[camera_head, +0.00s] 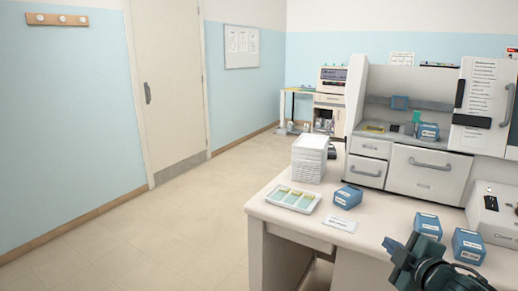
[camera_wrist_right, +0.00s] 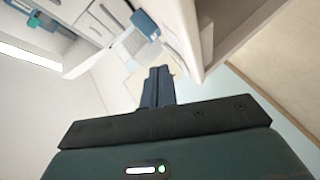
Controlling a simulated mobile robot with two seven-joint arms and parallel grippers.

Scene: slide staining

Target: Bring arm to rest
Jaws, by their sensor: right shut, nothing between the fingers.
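My right gripper (camera_head: 388,245) shows at the bottom right of the head view, in front of the blue boxes on the bench. In the right wrist view its fingers (camera_wrist_right: 158,72) are together with nothing between them. The bench and cabinet show tilted beyond them. My left gripper is in neither view.
The white bench (camera_head: 290,215) carries a tray of slides (camera_head: 292,199), a stack of white trays (camera_head: 309,160), a blue box (camera_head: 348,197) and more blue boxes (camera_head: 468,245) near my right arm. A staining cabinet (camera_head: 428,172) stands behind. The floor (camera_head: 150,235) at left is clear.

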